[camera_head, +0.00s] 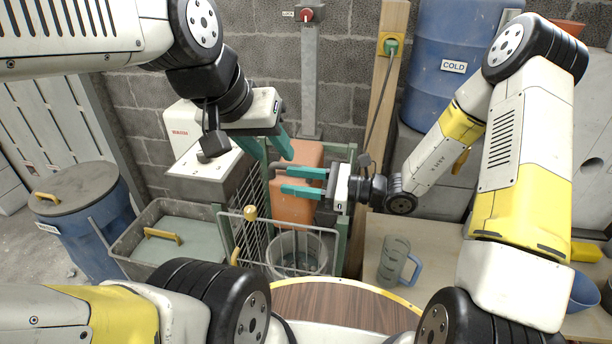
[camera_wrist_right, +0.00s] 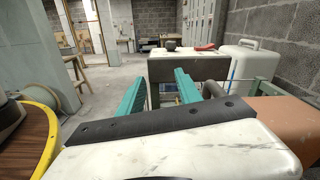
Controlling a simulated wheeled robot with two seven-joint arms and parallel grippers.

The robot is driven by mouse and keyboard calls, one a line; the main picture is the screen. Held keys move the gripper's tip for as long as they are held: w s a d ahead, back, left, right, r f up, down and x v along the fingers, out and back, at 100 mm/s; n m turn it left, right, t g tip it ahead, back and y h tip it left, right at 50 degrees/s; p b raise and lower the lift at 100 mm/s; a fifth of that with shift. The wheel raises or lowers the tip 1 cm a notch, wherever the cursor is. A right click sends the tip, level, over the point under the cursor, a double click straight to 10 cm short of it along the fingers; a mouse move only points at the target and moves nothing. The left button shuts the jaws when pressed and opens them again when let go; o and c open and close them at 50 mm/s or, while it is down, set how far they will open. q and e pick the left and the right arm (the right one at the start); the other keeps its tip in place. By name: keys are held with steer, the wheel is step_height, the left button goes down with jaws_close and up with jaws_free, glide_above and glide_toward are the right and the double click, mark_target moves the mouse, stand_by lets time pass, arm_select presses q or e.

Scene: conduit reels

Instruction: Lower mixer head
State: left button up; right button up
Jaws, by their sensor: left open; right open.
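The orange block (camera_head: 299,205), which looks like the mixer head, stands in a green-posted frame (camera_head: 349,215) above a clear bucket (camera_head: 298,252). An orange surface, likely the same block, shows at the right edge of the right wrist view (camera_wrist_right: 291,112). My right gripper (camera_head: 284,181) is open, its teal fingers pointing left across the front of the block and covering part of it. In the right wrist view nothing is clearly between its fingers (camera_wrist_right: 160,95). My left gripper (camera_head: 277,158) is open and empty, pointing down above and left of the block.
A grey bin (camera_head: 140,231) and blue drum (camera_head: 90,215) are at left. A glass mug (camera_head: 393,262) stands on the bench at right. A cable hangs from a green plug (camera_head: 391,46).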

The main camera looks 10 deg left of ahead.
steer(key=shift+s+d+r, duration=0.1)
steer(key=shift+s+d, duration=0.1)
steer(key=shift+s, duration=0.5)
steer(key=shift+s+d+r, duration=0.1)
steer(key=shift+s+d, duration=0.1)
steer(key=shift+s, duration=0.55)
steer(key=shift+s+d, duration=0.2)
steer(key=shift+s, duration=0.5)
steer(key=s+d+r+n+g+h, duration=0.3)
steer(key=s+d+r+n+h, duration=0.5)
steer(key=n, duration=0.4)
steer(key=d+r+n+t+h, duration=0.2)
steer(key=d+r+t+h, duration=0.2)
steer(key=d, duration=0.5)
steer(key=s+d+r+n+t+h, duration=0.1)
steer(key=d+r+n+t+h, duration=0.1)
steer(key=d, duration=0.6)
step_height(320, 180, up, 2)
steer(key=t+h, duration=0.1)
steer(key=t, duration=0.1)
steer(key=shift+d+r+n+t+h, duration=0.25)
steer(key=shift+d+n+t+h, duration=0.05)
steer(key=shift+d+n+h, duration=0.1)
